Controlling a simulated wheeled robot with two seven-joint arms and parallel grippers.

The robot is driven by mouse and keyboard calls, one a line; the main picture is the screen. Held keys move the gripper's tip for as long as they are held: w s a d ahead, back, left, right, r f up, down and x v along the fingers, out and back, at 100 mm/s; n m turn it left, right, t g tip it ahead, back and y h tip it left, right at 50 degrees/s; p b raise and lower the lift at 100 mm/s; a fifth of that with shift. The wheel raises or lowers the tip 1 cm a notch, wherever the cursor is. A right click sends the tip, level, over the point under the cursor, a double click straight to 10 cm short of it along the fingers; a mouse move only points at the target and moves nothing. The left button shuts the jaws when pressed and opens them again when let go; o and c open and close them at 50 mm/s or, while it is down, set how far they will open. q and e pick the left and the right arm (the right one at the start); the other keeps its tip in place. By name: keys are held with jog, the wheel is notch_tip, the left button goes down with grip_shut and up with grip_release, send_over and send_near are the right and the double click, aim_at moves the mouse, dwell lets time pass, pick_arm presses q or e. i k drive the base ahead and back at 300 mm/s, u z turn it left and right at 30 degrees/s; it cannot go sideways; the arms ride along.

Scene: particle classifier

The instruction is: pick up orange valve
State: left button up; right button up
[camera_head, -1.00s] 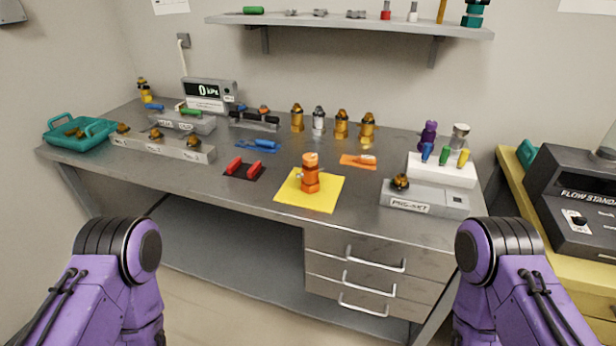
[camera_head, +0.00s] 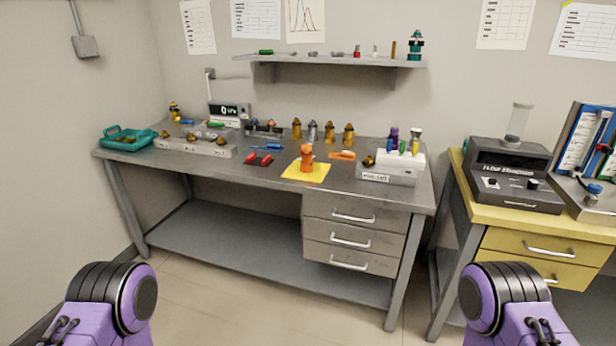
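The orange valve (camera_head: 307,158) stands upright on a yellow mat (camera_head: 318,174) near the front middle of the grey workbench (camera_head: 215,168). Nothing touches it. Only purple upper parts of my two arms show at the bottom left and bottom right of the head view. Both grippers are out of view, so I cannot see whether they hold anything.
Brass valves (camera_head: 348,134) stand behind the orange valve. Red handles (camera_head: 258,160) lie to its left and a grey box (camera_head: 388,173) sits to its right. A teal tray (camera_head: 128,142) is at the far left. A yellow bench (camera_head: 538,228) stands right. Floor in front is clear.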

aim_at(306, 160)
jog(key=z, duration=0.7)
jog(key=i, duration=1.45)
jog(key=u, duration=0.2)
